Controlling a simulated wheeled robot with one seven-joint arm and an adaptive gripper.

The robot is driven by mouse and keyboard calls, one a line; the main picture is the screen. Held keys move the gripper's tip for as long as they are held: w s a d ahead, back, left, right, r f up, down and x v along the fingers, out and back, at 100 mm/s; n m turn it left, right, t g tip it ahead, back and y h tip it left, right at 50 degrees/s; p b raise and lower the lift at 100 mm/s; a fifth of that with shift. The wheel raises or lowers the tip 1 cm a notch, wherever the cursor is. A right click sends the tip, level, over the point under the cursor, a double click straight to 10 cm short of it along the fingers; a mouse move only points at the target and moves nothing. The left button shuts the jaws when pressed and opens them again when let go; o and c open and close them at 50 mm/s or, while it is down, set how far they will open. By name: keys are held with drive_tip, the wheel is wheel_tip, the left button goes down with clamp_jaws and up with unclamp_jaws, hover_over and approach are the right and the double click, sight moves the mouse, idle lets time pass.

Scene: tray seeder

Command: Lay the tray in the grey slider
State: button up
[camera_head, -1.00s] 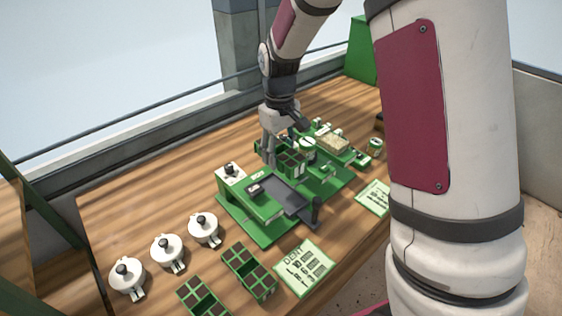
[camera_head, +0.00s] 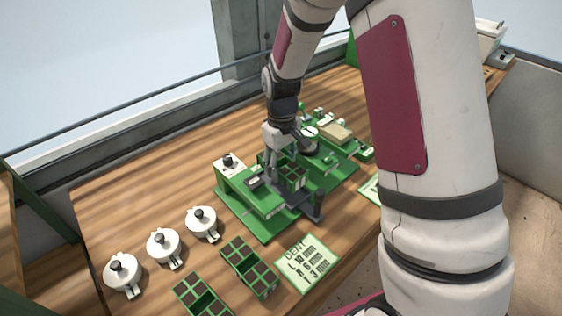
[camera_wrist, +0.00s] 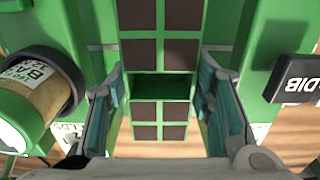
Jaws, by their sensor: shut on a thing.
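My gripper (camera_head: 284,168) is shut on a green tray (camera_head: 293,178) with dark square cells. In the wrist view the tray (camera_wrist: 160,88) lies between the two teal finger pads, with an open green gap between its two blocks of cells. The grey slider (camera_head: 300,202) is on the green machine, below and in front of the tray, its dark handle (camera_head: 318,208) at the right. The tray and gripper cover most of the slider. I cannot tell whether the tray touches it or hangs just above.
Two more green trays (camera_head: 249,268) (camera_head: 203,297) and a DENT card (camera_head: 306,263) lie at the front. Several white lidded pots (camera_head: 164,246) stand at the left. In the wrist view a labelled jar (camera_wrist: 35,95) and a black DIB block (camera_wrist: 296,78) flank the fingers.

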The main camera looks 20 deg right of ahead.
drive_tip(key=shift+f+b, duration=0.85)
drive_tip(key=shift+f, duration=1.35)
drive_tip(key=o, duration=1.3)
drive_tip(key=o, duration=0.5)
drive_tip(key=shift+r, duration=0.1)
drive_tip(key=shift+s+d+r+p, duration=0.1)
drive_tip(key=shift+r+p, duration=1.2)
drive_tip(key=shift+r, duration=1.45)
drive_tip(key=shift+r+p, duration=0.65)
drive_tip(key=shift+r, duration=1)
